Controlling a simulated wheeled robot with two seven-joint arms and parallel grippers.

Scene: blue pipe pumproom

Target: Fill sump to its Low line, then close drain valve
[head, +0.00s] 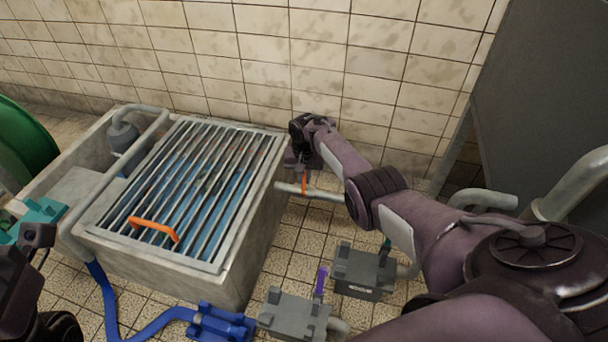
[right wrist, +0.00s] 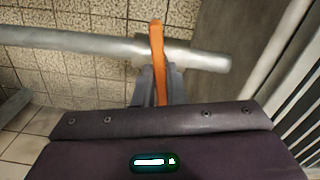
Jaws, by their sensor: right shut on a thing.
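The sump is a pale concrete basin (head: 190,278) with blue water showing under a metal grate (head: 246,205). I cannot make out a Low line. The grate carries an orange handle (head: 153,228). A grey pipe (head: 325,194) leaves the sump's right side and bears an orange valve lever (head: 304,185). In the right wrist view the lever (right wrist: 157,48) lies across the pipe (right wrist: 85,43). My right gripper (right wrist: 157,86) is shut on this lever; in the head view the gripper (head: 303,165) is partly hidden. My left gripper (head: 38,240) is dark at the left edge; its jaws are unclear.
A blue hose (head: 150,327) runs along the front of the sump to a blue block (head: 220,325). Grey blocks (head: 292,315) (head: 363,270) stand on the tiled floor to the right. A teal part (head: 42,211) and a green drum (head: 22,145) are at the left.

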